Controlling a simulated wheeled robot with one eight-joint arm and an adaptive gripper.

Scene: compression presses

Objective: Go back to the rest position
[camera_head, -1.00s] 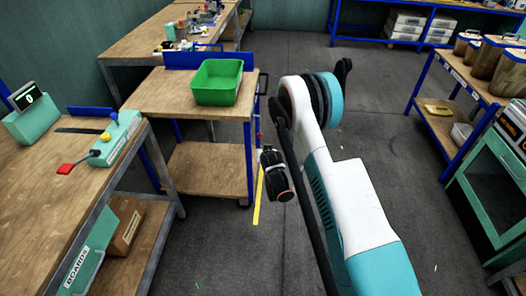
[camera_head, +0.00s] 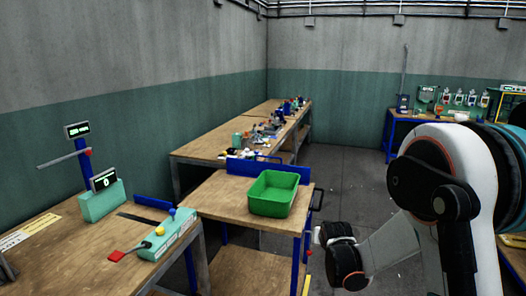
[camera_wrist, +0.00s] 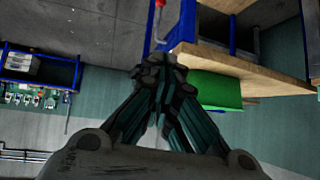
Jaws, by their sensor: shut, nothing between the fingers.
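My gripper (camera_wrist: 160,80) shows in the wrist view with its dark fingers drawn together and nothing between them. It is over open floor beside the cart, apart from any object. In the head view my arm fills the right side, and the gripper's fingers cannot be made out there. A green bin (camera_head: 274,193) stands on the wooden cart (camera_head: 222,200), left of my arm. The green bin also shows in the wrist view (camera_wrist: 215,91), to the right of the fingers.
A long bench (camera_head: 205,150) with small items runs along the wall behind. Clear floor (camera_head: 345,175) lies between the cart and a far blue bench (camera_head: 398,128).

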